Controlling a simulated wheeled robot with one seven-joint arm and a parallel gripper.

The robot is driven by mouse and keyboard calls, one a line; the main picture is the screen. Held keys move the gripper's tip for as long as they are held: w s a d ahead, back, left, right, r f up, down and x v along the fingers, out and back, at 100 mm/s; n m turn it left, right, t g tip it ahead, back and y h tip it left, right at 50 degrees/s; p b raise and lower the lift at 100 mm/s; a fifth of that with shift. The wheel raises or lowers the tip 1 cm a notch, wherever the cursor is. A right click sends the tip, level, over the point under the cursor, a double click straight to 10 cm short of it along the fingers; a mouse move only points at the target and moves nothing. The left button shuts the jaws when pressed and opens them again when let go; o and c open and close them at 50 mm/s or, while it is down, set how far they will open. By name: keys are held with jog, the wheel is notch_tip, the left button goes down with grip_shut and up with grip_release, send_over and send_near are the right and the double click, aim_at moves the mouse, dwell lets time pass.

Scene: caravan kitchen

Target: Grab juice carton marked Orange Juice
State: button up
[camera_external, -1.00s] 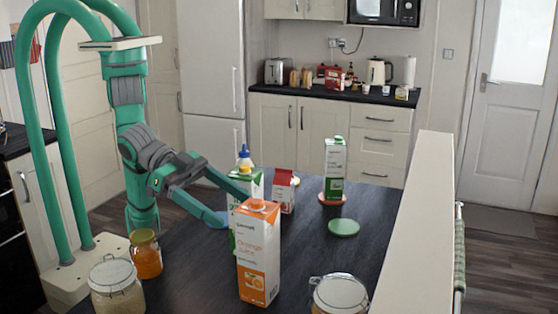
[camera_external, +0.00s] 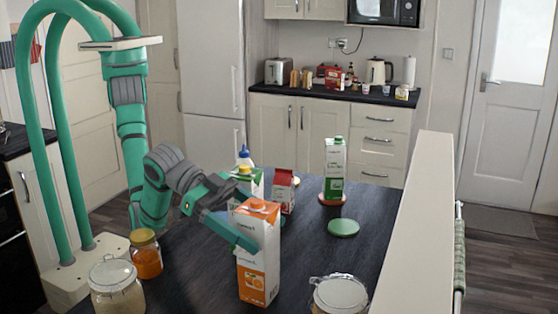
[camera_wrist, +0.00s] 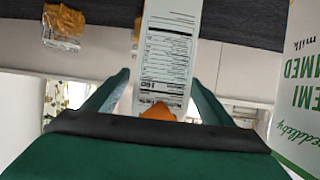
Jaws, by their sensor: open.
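The orange juice carton (camera_external: 258,272) is white and orange with an orange cap and stands upright on the dark table. In the wrist view the carton's white printed side (camera_wrist: 168,55) and orange cap lie between my two green fingers (camera_wrist: 160,95). The gripper is open, with a finger on either side of the carton. Whether a finger touches it I cannot tell.
A green and white carton (camera_external: 257,178) stands just behind, close to my arm; a milk carton (camera_wrist: 303,80) shows at right in the wrist view. A red carton (camera_external: 283,190), another carton (camera_external: 335,165), a green disc (camera_external: 343,227) and glass jars (camera_external: 147,255) share the table.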

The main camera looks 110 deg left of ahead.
jog(key=c, duration=1.8)
jog(key=shift+r, duration=0.15)
grip_shut()
